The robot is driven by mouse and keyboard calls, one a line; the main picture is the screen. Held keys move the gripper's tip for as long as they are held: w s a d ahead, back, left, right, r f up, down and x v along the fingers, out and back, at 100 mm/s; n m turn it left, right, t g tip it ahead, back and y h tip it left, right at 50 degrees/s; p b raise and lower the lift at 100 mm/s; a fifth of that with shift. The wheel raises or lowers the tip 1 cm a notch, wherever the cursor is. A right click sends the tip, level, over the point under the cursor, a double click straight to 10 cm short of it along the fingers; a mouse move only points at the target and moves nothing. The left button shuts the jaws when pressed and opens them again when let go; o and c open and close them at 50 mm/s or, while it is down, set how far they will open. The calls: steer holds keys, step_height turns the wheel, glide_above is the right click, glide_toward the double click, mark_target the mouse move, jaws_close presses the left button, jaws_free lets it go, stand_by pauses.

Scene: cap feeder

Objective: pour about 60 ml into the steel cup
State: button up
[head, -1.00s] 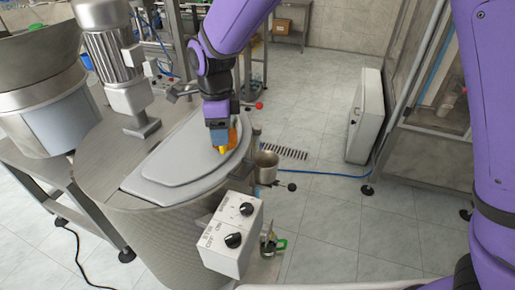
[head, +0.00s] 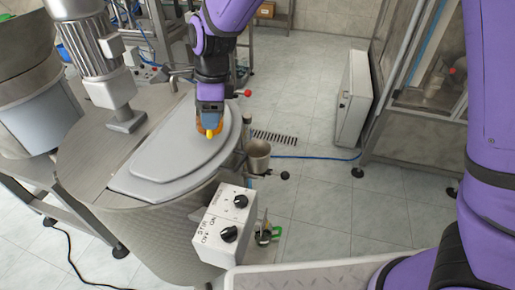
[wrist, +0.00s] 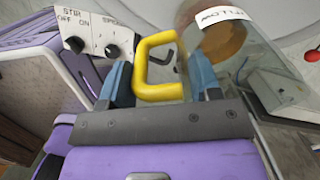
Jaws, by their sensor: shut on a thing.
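My gripper (head: 209,112) is shut on the yellow handle (wrist: 142,68) of a clear jug. The clear jug (wrist: 262,66) has a white label and amber liquid inside, in the wrist view. In the head view the jug is mostly hidden behind my gripper; amber edges and the yellow handle (head: 210,134) show below it, in front of the grey lid. The steel cup (head: 258,157) is upright to the right of the tank, lower right of my gripper and apart from it. Its inside is too small to read.
The steel tank has a grey lid (head: 150,185) and a motor (head: 90,50). A switch box (head: 228,225) juts from its front, also in the wrist view (wrist: 100,32). A red-knobbed lever (head: 247,93) is near my arm.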

steer(key=d+y, duration=0.2)
steer(key=y, duration=0.1)
steer(key=shift+w+d+r, duration=0.1)
steer(key=shift+w+d, duration=0.05)
steer(key=shift+d, duration=0.05)
steer(key=shift+d+f+g+y+p, duration=0.15)
steer(key=shift+d+f+y, duration=0.35)
steer(key=shift+y, duration=0.65)
steer(key=shift+d+f+g+y+p, duration=0.1)
steer(key=shift+d+f+y, duration=0.35)
steer(key=shift+y, duration=0.75)
steer(key=shift+d+f+g+y+p, duration=0.15)
steer(key=shift+d+f+y, duration=0.35)
steer(key=shift+y, duration=0.65)
steer(key=shift+w+f+y, duration=0.1)
steer(key=shift+f+y, duration=0.25)
steer(key=shift+y, duration=0.35)
steer(key=shift+p, duration=0.5)
steer(key=shift+f+y, duration=0.1)
steer(key=shift+y, duration=0.2)
steer(key=shift+f, duration=0.1)
steer(key=shift+d+y+p, duration=0.3)
steer(key=shift+y+p, duration=0.05)
steer(key=shift+y, duration=0.05)
